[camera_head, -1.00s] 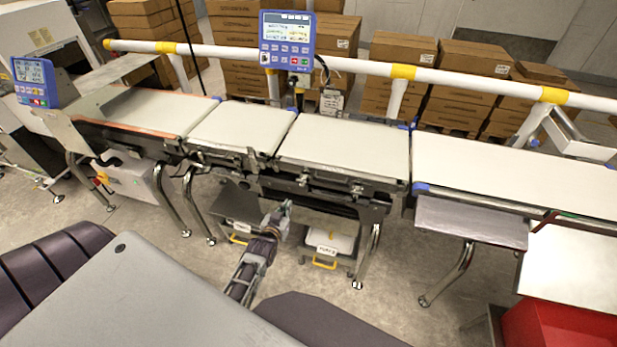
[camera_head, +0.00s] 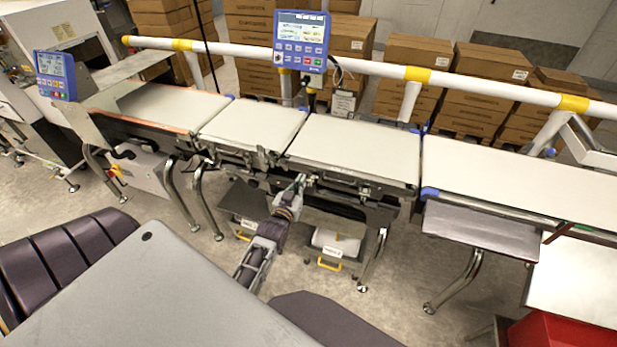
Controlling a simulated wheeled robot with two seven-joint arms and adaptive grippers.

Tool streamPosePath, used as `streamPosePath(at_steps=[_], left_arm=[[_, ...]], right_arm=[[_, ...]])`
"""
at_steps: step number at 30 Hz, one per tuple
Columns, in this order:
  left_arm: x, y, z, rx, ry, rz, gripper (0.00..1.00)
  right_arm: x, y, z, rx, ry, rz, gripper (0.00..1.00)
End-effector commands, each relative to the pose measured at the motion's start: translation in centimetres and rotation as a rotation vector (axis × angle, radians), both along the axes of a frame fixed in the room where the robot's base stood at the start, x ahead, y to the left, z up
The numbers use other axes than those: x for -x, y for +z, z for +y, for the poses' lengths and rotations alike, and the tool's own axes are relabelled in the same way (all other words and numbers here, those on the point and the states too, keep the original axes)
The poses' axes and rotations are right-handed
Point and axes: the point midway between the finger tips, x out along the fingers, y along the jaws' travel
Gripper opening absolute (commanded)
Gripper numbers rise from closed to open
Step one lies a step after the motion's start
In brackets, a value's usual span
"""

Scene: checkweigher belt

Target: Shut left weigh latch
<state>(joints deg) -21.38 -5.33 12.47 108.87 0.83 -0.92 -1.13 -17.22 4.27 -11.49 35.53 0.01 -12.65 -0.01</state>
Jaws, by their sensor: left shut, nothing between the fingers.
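The weigh belt section (camera_head: 355,147) is the white-topped conveyor in the middle. Dark latch hardware runs along its front edge, and the left weigh latch (camera_head: 305,178) seems to lie near that edge's left end. My left gripper (camera_head: 300,184) is shut and empty, with its fingertips up against or just in front of this area. The picture is too small to tell contact or the latch's position. Another latch fitting (camera_head: 366,190) sits further right on the same edge. My right gripper is not in view.
A shorter white belt (camera_head: 250,126) adjoins on the left and a long belt (camera_head: 520,185) on the right. A blue control display (camera_head: 301,40) stands behind. A red bin (camera_head: 560,338) is at lower right.

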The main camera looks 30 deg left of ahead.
Motion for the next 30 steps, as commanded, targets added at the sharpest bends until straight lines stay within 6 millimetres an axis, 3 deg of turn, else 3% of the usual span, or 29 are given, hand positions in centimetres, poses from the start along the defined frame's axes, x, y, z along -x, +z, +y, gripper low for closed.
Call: streamPosePath(at_steps=[30], left_arm=[[-7.0, -0.4, 1.7, 0.0, 0.0, 0.0, 0.0]], right_arm=[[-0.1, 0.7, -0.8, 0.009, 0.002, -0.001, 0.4]])
